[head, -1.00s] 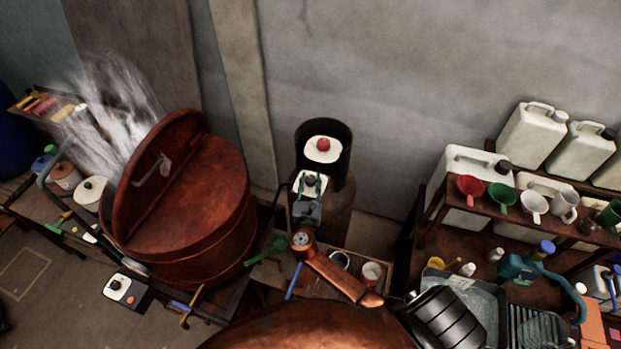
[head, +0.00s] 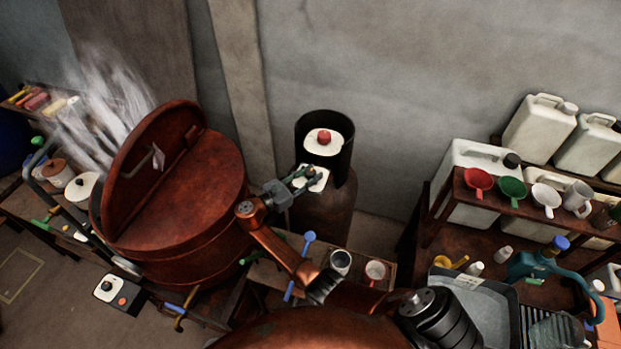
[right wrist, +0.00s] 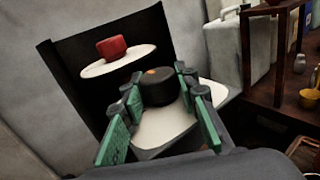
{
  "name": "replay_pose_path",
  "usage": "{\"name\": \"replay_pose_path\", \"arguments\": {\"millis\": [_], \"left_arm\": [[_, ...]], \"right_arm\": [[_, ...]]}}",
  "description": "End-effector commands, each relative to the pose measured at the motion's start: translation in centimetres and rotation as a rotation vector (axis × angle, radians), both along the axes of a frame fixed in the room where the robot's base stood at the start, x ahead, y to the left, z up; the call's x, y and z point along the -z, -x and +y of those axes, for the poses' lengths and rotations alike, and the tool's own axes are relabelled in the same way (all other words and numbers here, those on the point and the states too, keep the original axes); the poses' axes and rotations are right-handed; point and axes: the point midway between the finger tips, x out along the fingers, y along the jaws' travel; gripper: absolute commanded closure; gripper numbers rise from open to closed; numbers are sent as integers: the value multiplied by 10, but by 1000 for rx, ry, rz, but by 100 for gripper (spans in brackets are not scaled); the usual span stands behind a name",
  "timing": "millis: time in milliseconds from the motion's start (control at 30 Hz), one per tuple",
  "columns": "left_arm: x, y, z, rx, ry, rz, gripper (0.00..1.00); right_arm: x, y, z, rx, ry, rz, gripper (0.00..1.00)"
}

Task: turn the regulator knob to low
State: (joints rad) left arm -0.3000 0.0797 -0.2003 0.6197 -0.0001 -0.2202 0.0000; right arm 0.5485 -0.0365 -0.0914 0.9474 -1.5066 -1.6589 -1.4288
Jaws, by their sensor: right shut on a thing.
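The regulator knob (right wrist: 157,86) is a round black knob with an orange mark on top, on a white plate (right wrist: 175,128) at the gas cylinder (head: 325,212). In the head view the plate (head: 322,182) shows beside my right gripper (head: 305,177), which mostly hides the knob. In the right wrist view the green-padded fingers of my right gripper (right wrist: 158,92) stand on both sides of the knob, shut on it. The knob's pointer setting is not readable. My left gripper is not in view.
A red knob (head: 324,137) on a white disc sits behind, inside a dark collar (head: 345,155). A large copper vat (head: 185,215) with a raised lid stands close to the left of my right arm. A small table with cups (head: 340,262) lies below. Shelves with white canisters (head: 540,128) stand right.

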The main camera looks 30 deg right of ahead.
Motion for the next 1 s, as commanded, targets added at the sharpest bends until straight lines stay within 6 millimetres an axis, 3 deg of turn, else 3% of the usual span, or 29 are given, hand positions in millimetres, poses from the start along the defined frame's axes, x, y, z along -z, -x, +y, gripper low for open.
{"name": "replay_pose_path", "arguments": {"millis": [667, 700, 933, 1000], "left_arm": [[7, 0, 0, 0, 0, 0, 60], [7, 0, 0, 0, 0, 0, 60], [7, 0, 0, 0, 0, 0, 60], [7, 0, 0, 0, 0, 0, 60]], "right_arm": [[-2, 0, -1, 57, 2, -4, 96], [-2, 0, -1, 57, 2, -4, 69], [-1, 0, -1, 56, 1, -2, 53], [-1, 0, -1, 56, 0, -2, 53]]}}
